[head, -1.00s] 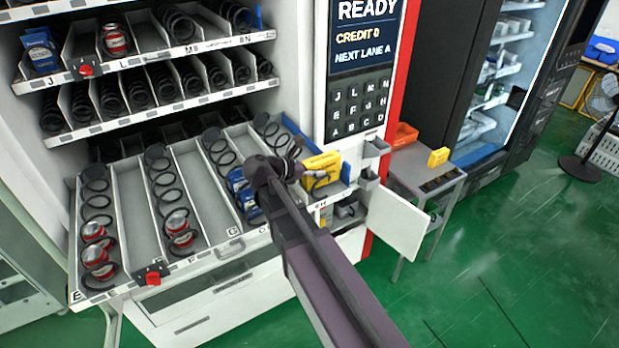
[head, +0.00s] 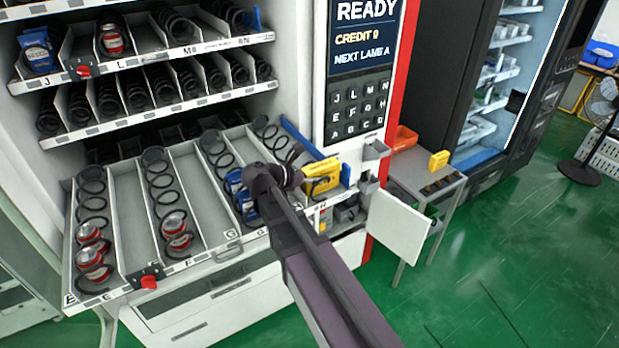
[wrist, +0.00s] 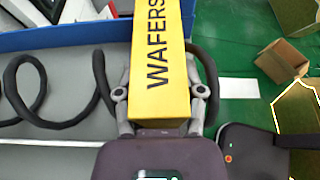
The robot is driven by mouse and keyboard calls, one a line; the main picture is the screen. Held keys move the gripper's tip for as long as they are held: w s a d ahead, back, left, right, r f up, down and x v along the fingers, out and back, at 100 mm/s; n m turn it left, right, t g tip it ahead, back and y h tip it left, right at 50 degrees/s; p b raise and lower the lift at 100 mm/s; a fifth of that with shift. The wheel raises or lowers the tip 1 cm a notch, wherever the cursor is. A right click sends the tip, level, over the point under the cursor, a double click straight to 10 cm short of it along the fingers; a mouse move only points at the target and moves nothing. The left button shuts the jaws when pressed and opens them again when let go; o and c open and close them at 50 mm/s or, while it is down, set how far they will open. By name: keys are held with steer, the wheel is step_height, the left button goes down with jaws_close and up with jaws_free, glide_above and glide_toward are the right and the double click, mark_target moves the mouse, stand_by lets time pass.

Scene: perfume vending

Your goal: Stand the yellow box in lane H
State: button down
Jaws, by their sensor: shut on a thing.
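The yellow box (head: 322,178), marked WAFERS, is between the fingers of my gripper (head: 297,179) at the right end of the pulled-out lower shelf. The wrist view shows the yellow box (wrist: 160,60) gripped from both sides by my gripper (wrist: 160,98). Lane H, by its label (head: 322,208), is at the shelf's right end, beside a blue side wall (head: 303,141). A black coil (wrist: 62,92) lies beside the box in the wrist view. The box's lower end and its contact with the lane floor are hidden.
Coils and red cans (head: 90,257) fill lanes to the left; blue packs (head: 236,184) stand close left of my gripper. An open white door (head: 398,226) is right of the shelf. A small table (head: 430,186) carries another yellow box (head: 438,160).

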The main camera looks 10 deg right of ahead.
steer(key=shift+f, duration=0.2)
steer(key=shift+c, duration=1)
jaws_free()
steer(key=shift+r, duration=0.15)
steer(key=shift+r+p, duration=0.55)
steer(key=shift+p, duration=0.1)
steer(key=p+v, duration=0.4)
steer(key=v, duration=0.8)
